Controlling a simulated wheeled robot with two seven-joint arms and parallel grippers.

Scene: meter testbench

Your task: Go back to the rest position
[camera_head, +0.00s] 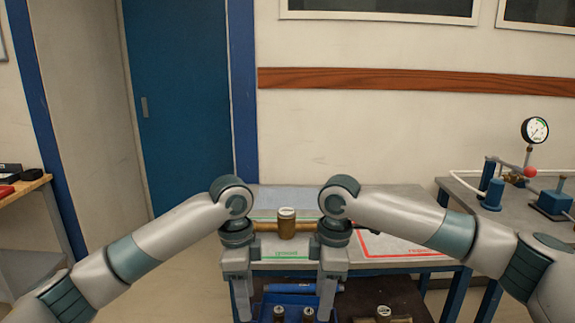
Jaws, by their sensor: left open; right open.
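My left gripper (241,293) hangs pointing down at the left of the bench's front edge, open and empty. My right gripper (327,290) hangs pointing down to its right, also open and empty. Between the two wrists, a brass meter with a pale round top (287,223) stands upright on the grey bench (400,200), with brass pipe ends reaching out sideways. Both grippers are apart from the meter in the picture. The wrists hide parts of the pipe ends and bench.
A green-outlined area (285,252) and a red-outlined area (385,250) mark the bench. Below, a blue bin (290,298) and a dark box (405,300) hold meters. A pressure gauge (535,129) stands on the right-hand table. A side table (22,190) is at left.

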